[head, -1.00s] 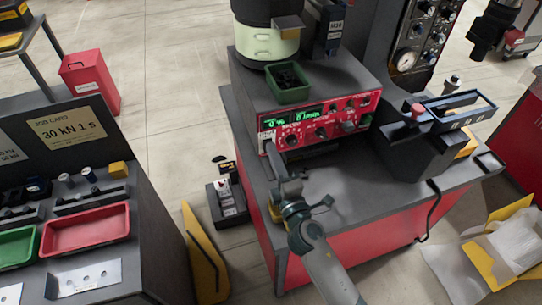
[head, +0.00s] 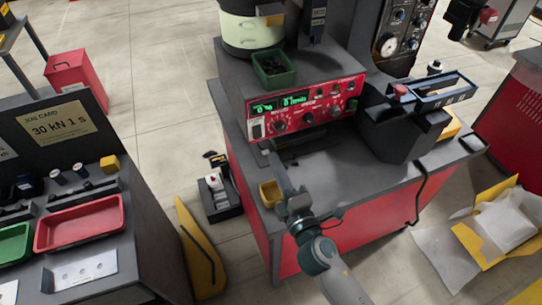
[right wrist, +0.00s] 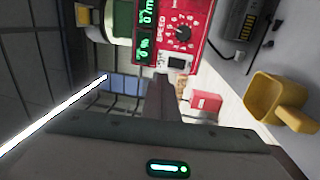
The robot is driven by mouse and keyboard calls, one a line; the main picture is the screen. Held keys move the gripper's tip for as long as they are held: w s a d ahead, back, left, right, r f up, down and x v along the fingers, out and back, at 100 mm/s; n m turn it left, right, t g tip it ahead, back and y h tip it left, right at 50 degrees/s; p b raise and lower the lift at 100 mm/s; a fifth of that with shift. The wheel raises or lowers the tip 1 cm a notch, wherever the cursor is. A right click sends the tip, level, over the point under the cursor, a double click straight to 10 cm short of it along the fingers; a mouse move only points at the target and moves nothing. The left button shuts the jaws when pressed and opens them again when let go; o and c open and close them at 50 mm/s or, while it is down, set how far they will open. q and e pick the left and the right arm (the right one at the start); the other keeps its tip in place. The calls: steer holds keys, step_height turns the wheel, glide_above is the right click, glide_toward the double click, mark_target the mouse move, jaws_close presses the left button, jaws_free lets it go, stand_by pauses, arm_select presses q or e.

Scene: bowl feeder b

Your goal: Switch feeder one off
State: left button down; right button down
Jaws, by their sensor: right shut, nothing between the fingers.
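Feeder one's red control panel (head: 306,108) faces me on the grey bench, with lit green displays, knobs and a pale-and-dark switch (head: 257,128) at its left end. The displays seem to read 0. The panel also shows in the right wrist view (right wrist: 185,12), its displays lit. My right gripper (head: 268,149) is shut and empty, just in front of and below the switch, apart from it. Its fingers (right wrist: 160,92) point toward the panel's lower end in the right wrist view. The switch position is too small to tell. My left gripper is out of view.
A green bin (head: 273,70) sits on the feeder housing below the pale bowl (head: 250,32). A yellow scoop (head: 270,194) lies on the bench near my right gripper. A dark fixture (head: 403,125) stands to the right. The bench front between them is mostly clear.

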steer(key=shift+r+v, duration=0.15)
steer(key=shift+v, duration=0.6)
steer(key=shift+r+v, duration=0.2)
steer(key=shift+v, duration=0.55)
